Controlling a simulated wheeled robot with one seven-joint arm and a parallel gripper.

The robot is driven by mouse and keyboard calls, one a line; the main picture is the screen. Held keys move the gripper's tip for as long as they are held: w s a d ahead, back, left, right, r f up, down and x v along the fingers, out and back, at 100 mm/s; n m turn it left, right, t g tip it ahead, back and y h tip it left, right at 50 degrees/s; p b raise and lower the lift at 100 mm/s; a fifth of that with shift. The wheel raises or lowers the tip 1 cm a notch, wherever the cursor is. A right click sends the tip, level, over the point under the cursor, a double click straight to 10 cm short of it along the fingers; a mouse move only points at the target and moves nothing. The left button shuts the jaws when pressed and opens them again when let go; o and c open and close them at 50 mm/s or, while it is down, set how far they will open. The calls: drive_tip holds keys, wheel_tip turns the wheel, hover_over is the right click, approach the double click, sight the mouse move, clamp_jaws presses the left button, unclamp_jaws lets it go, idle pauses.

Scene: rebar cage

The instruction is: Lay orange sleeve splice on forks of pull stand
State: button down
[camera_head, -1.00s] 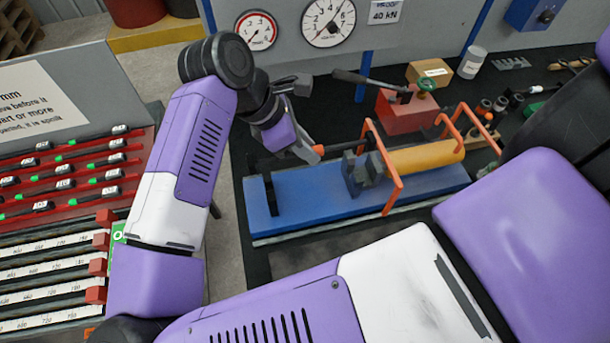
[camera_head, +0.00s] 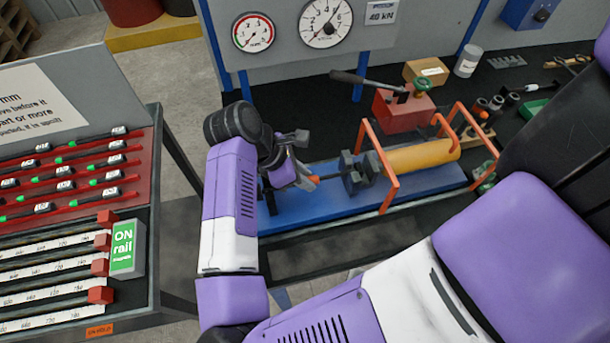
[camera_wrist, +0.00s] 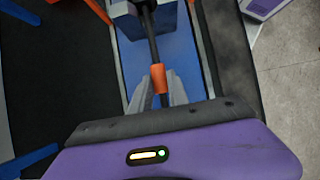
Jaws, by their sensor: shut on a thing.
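The orange sleeve splice, a dark bar with an orange sleeve (camera_wrist: 158,78), is in my gripper. My gripper (camera_head: 302,183) is low over the left part of the pull stand, whose blue bed (camera_head: 325,208) lies along the bench. In the wrist view the fingers (camera_wrist: 159,97) are shut around the orange sleeve. The bar runs away from me to the dark fork (camera_head: 358,172) at the stand's middle. The other fork, at the left end, is largely hidden behind my wrist. I cannot tell whether the bar touches the forks.
Orange guard frames (camera_head: 378,165) stand around the yellow cylinder (camera_head: 420,156). A red hand pump (camera_head: 402,110) with a long lever stands behind. At left are a red rack (camera_head: 95,178) of splices and a rail of scales with a green sign (camera_head: 123,246).

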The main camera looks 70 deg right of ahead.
drive_tip(key=c, duration=1.3)
unclamp_jaws()
drive_tip(key=shift+f, duration=0.1)
